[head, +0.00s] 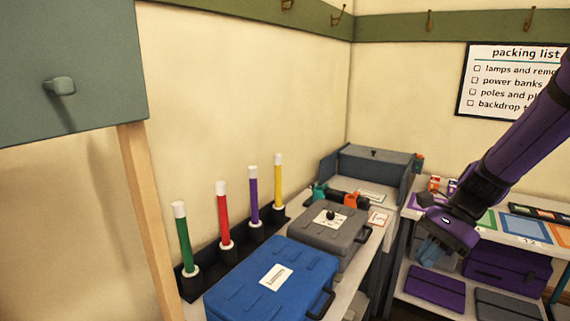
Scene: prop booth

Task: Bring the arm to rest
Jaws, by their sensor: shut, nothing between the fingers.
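My purple arm reaches in from the right edge of the head view. My gripper (429,252) is at its lower end, pointing down, in front of the right-hand shelf unit. Its fingers are small and dark here, and they look shut with nothing held. The gripper appears apart from the grey case and the counter to its left, though the exact gap is hard to judge.
A blue case (255,298) and a grey case (318,240) lie on the counter beside a rack of coloured poles (223,210). A grey-blue box (372,166) stands in the corner. A cabinet (95,50) juts out upper left.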

